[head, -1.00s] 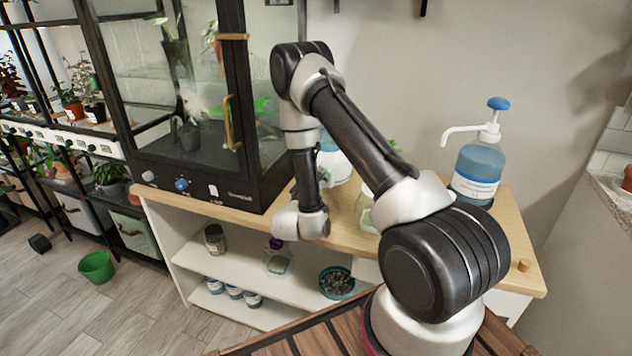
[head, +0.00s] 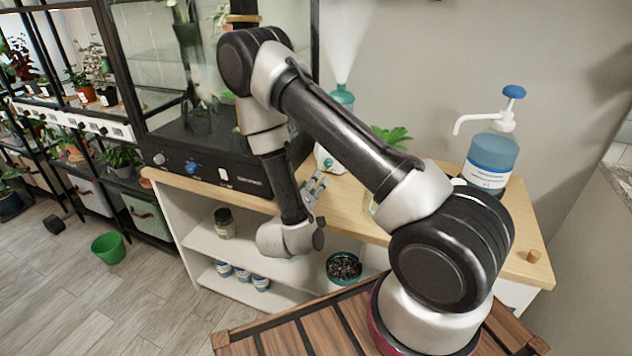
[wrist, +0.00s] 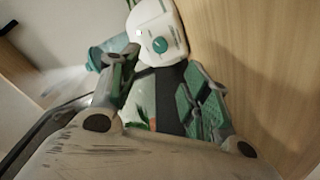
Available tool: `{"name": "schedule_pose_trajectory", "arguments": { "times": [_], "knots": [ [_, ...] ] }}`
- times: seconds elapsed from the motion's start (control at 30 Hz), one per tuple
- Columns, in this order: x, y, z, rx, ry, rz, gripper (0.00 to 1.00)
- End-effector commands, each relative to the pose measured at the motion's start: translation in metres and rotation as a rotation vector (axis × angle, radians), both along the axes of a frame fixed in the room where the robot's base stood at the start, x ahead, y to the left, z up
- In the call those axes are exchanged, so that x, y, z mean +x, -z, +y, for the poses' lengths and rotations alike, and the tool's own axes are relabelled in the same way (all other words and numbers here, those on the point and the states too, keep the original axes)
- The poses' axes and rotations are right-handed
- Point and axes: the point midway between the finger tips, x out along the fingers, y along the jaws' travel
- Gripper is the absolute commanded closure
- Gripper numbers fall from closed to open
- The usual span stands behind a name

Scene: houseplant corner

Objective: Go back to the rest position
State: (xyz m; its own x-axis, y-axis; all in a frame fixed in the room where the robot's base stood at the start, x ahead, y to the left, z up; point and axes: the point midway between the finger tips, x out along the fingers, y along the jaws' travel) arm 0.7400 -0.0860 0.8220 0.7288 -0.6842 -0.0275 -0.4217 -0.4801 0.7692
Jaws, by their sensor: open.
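My gripper (head: 316,187) shows in the head view just beyond my forearm, above the bench top, with its fingers apart. In the wrist view my gripper (wrist: 160,85) is open, with green-padded fingers and no thing clearly held between them. A white and teal humidifier (head: 329,162) stands on the bench behind it and gives off mist. The humidifier (wrist: 158,28) also shows beyond the fingertips in the wrist view. My arm is bent, its wrist hanging in front of the bench edge.
The wooden bench (head: 352,208) carries a glass cabinet (head: 185,150) at left and a blue pump bottle (head: 492,158) at right. Below, the shelf holds a jar (head: 225,223) and a bowl of dark bits (head: 343,268). A green bucket (head: 108,248) stands on the floor.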

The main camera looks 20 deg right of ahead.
Motion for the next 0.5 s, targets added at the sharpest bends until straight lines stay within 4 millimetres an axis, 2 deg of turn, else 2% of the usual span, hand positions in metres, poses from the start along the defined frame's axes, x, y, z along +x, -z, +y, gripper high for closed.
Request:
{"name": "schedule_pose_trajectory", "arguments": {
  "times": [0.37, 0.47, 0.5],
  "knots": [
    [0.0, 0.0, 0.0, 0.0, 0.001, 0.0, 0.53],
    [0.001, -0.007, -0.004, -0.01, 0.021, 0.001, 0.53],
    [0.002, -0.015, -0.009, -0.021, 0.044, 0.003, 0.53]
  ]
}}
